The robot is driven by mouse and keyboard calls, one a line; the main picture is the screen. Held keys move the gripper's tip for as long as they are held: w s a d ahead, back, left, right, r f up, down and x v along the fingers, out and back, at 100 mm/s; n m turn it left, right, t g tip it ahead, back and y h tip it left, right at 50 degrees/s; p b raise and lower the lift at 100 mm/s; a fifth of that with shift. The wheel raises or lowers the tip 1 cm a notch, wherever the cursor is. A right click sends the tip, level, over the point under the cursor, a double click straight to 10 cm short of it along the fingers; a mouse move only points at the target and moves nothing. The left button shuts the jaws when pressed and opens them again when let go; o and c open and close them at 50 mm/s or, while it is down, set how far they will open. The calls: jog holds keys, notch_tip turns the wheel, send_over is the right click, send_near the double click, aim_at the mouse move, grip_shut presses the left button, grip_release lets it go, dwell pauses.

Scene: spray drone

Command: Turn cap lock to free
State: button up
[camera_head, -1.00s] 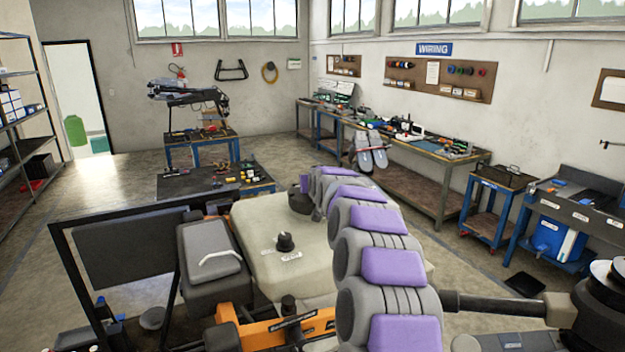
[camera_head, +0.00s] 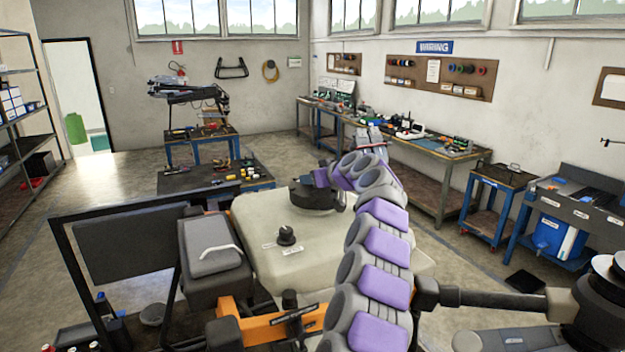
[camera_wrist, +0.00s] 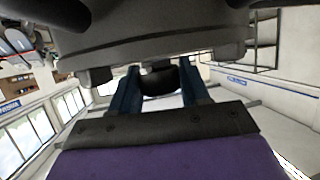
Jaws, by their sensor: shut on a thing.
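A large round black cap (camera_head: 314,194) is on top of the pale tank (camera_head: 345,245), toward its far edge. My gripper is at the far side of the cap, mostly hidden by my own purple and grey arm in the head view. In the wrist view the two blue fingers of my gripper (camera_wrist: 160,90) are shut on a dark rounded part of the cap (camera_wrist: 160,80). The cap's broad dark underside or rim fills the top of that view. A small black knob (camera_head: 286,236) with two small labels, too small to read, stands on the tank, apart from my gripper.
A grey box (camera_head: 212,245) with a pale handle and a dark frame stand left of the tank. Orange frame parts (camera_head: 285,325) lie in front. Workbenches (camera_head: 430,165) line the right wall. A low table (camera_head: 215,178) with tools stands beyond the tank.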

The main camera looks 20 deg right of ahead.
jog(key=shift+d+r+n+g+y+p, duration=0.1)
jog(key=shift+r+n+g+y+p, duration=0.15)
jog(key=shift+n+y+p, duration=0.7)
jog(key=shift+d+r+n+g+y+p, duration=0.2)
jog(key=shift+n+y+p, duration=0.25)
jog(key=shift+p, duration=0.9)
jog(key=n+g+y+p, duration=0.1)
jog(key=y+p, duration=0.1)
jog(key=p, duration=0.2)
jog(key=shift+a+f+n, duration=0.1)
jog(key=shift+a+n, duration=0.05)
jog(key=shift+n, duration=0.15)
jog(key=shift+a+f+n+g+y+p, duration=0.15)
jog(key=shift+n+g+y+p, duration=0.2)
jog(key=shift+p, duration=0.65)
jog(key=o, duration=1)
jog(key=shift+d+f, duration=0.1)
jog(key=shift+d, duration=0.2)
jog(key=shift+s, duration=0.1)
